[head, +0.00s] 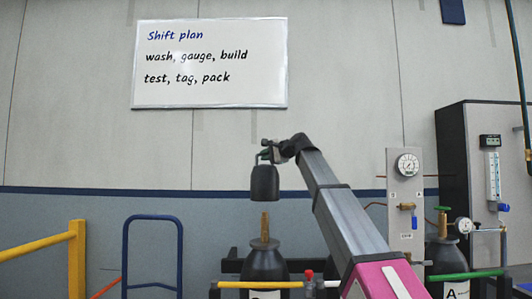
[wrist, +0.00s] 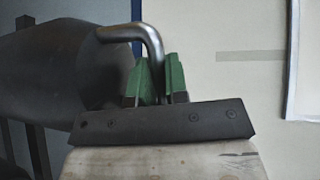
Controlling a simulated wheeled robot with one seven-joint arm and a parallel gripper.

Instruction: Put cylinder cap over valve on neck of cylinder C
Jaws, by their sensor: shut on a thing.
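The cylinder cap (head: 265,184) is a dark bell-shaped cover with a bent metal handle on top. My gripper (head: 268,154) is shut on that handle and holds the cap upright in the air. In the wrist view the green fingers (wrist: 159,82) close on the bent metal handle (wrist: 150,38), and the dark cap (wrist: 62,62) fills the left. Directly below the cap in the head view, and apart from it, stands the brass valve (head: 264,229) on the neck of a dark cylinder (head: 264,263). That cylinder's label is mostly cut off, so its letter is unclear.
A yellow bar (head: 240,284) crosses in front of this cylinder. Cylinder A (head: 443,258), with a green-topped valve, stands at right behind a green bar (head: 466,275). A gauge panel (head: 406,200) rises between them. A blue hand-truck frame (head: 152,218) and yellow railing (head: 76,250) stand left.

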